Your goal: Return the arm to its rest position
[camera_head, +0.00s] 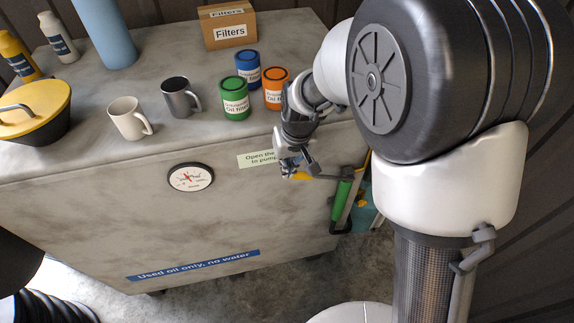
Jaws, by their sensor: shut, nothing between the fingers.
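My arm reaches in from the right, with its large dark joint and white links filling the right side. My gripper (291,164) hangs at the front edge of the grey cabinet top, right of the label on the cabinet front. It is shut and empty, partly hidden by its own wrist. A green lever handle (342,201) slants down just to the right of and below my gripper; I cannot tell whether they touch.
Two mugs, a filters box (228,27), a yellow-lidded pot (35,108) and bottles share the cabinet top (85,160). A gauge (191,177) sits on its front.

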